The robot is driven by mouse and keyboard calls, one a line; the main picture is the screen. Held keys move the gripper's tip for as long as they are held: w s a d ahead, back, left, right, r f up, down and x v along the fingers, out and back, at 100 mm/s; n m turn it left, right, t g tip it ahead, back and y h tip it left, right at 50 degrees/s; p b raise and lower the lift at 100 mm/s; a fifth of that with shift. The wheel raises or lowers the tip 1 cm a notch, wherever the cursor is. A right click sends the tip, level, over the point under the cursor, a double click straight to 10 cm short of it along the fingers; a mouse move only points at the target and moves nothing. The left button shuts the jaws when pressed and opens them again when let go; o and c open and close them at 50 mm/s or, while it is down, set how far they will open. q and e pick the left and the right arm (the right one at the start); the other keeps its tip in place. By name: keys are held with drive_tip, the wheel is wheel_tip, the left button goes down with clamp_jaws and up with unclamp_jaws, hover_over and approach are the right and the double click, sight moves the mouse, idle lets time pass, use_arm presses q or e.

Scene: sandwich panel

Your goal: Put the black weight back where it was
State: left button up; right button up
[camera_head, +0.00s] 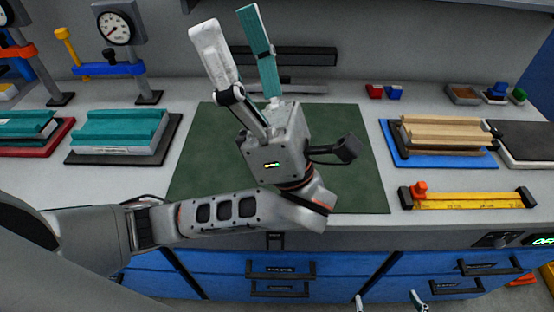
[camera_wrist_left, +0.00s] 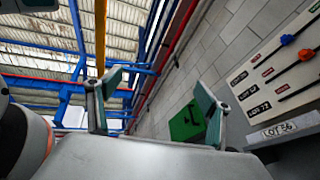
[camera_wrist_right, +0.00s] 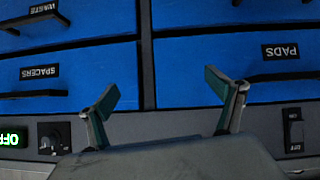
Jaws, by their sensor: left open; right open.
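I cannot pick out the black weight for certain in any view. A dark slab (camera_head: 527,138) lies at the right edge of the bench in the head view, but I cannot tell what it is. My left gripper (camera_head: 230,20) points up above the green mat (camera_head: 350,185), open and empty; its spread fingers show in the left wrist view (camera_wrist_left: 157,92). My right gripper (camera_head: 388,299) is at the bottom of the head view, in front of the drawers, open and empty. In the right wrist view its fingers (camera_wrist_right: 162,95) are apart before the blue drawer fronts.
Teal-topped panels (camera_head: 118,130) and a gauge stand (camera_head: 118,30) stand on the left. A wood-topped stack (camera_head: 445,132) on a blue board, a yellow ruler bar (camera_head: 470,201) and small bins (camera_head: 463,94) are on the right. My left arm covers part of the mat.

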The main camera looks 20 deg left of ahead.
use_arm(q)
drive_tip(key=w+a+f+m+t+h, duration=0.3)
drive_tip(key=w+f+m+t+h, duration=0.5)
drive_tip(key=t+h, duration=0.3)
drive_tip(key=w+d+f+n+g+h, duration=0.1)
drive_tip(key=f+h, duration=0.3)
drive_tip(key=f, duration=0.4)
drive_tip(key=w+d+f+g+h+b, duration=0.1)
drive_tip(key=f+g+h, duration=0.2)
drive_tip(key=f, duration=0.6)
drive_tip(key=w+d+f+n+g+h+b, duration=0.1)
drive_tip(key=w+f+g+h, duration=0.1)
drive_tip(key=f+h, duration=0.5)
drive_tip(key=shift+d+f+n+g, duration=0.1)
drive_tip(key=shift+f+n+g, duration=0.3)
drive_tip(key=shift+f, duration=0.45)
drive_tip(key=shift+w+f, duration=0.15)
drive_tip(key=shift+w, duration=0.05)
drive_tip(key=x, duration=0.7)
drive_tip(key=shift+w+d+f, duration=0.1)
drive_tip(key=shift+d+f, duration=0.05)
drive_tip(key=shift+f, duration=0.1)
drive_tip(key=c, duration=2.2)
drive_tip(key=shift+o, duration=0.2)
drive_tip(key=shift+r, duration=0.3)
